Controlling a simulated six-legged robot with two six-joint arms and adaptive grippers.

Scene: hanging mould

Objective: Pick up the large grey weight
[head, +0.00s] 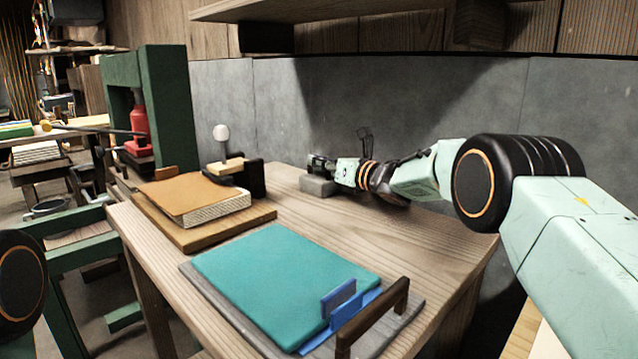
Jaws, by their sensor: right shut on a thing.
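The large grey weight (318,187) is a plain grey block on the wooden table, near its back edge by the grey wall. My right gripper (322,168) reaches in from the right and is at the top of the block, shut on it. The block appears to rest on the table top; I cannot tell whether there is a gap beneath it. The fingers are small and dark here, and part of the block's top is hidden by them. My left gripper is not in view.
A teal book (275,268) lies on a grey board with blue clips and a brown handle (372,315) at the front. A brown book (192,196) lies on a wooden board at left. A green press frame (170,110) with a red jack stands behind. A shelf (330,8) hangs above.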

